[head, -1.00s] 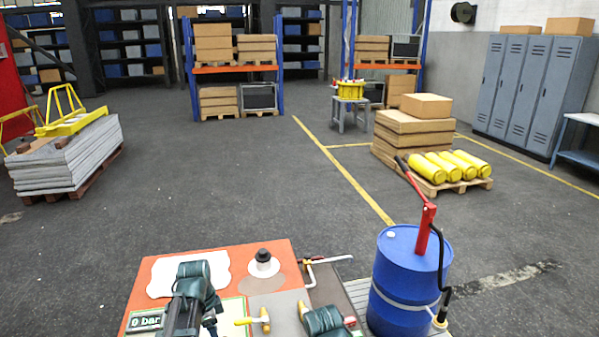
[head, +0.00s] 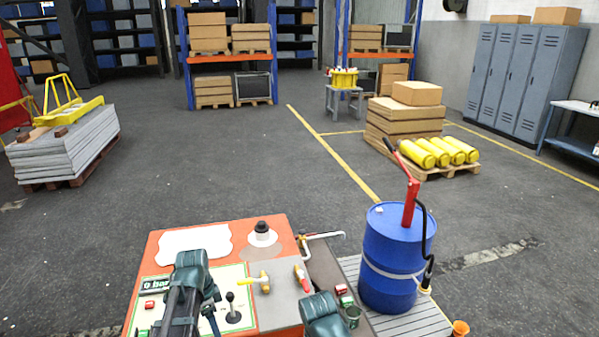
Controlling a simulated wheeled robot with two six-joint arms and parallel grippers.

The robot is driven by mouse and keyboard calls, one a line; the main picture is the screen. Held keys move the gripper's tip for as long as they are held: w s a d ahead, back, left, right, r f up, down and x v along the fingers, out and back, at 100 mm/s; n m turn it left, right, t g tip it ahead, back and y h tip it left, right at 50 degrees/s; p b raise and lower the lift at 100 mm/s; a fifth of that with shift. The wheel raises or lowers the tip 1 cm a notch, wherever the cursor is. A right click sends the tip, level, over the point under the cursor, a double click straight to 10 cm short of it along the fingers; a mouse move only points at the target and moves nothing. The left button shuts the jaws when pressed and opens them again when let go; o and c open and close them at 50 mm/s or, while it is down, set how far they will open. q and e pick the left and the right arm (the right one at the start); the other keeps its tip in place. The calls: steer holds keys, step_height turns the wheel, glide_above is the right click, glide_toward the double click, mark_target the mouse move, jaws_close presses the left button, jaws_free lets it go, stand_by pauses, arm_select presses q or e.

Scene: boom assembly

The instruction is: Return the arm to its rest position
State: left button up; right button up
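My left arm rises from the bottom edge over the orange console (head: 275,225), with a dark teal link on top. Its wrist is at the right of that link, above the console's pale panel. Its fingertips cannot be made out, so I cannot tell open from shut. My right arm shows only as a rounded dark teal link at the bottom, near the console's right edge. Its gripper is out of sight. A black-knobbed lever (head: 232,308) stands on the panel, just right of the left wrist.
A blue drum (head: 390,260) with a red-handled pump (head: 411,200) stands right of the console on a grey slatted platform (head: 420,320).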

arm_select(q)
steer(key=s+d+n+y, duration=0.1)
steer(key=s+d+n, duration=0.3)
steer(key=s+d, duration=0.2)
steer(key=s+d+n+y, duration=0.1)
steer(key=s+d+n, duration=0.3)
steer(key=s+d, duration=0.3)
steer(key=d, duration=0.4)
steer(key=shift+d+n, duration=0.25)
steer(key=shift+n, duration=0.15)
steer(key=shift+w, duration=0.1)
stand_by(1.7)
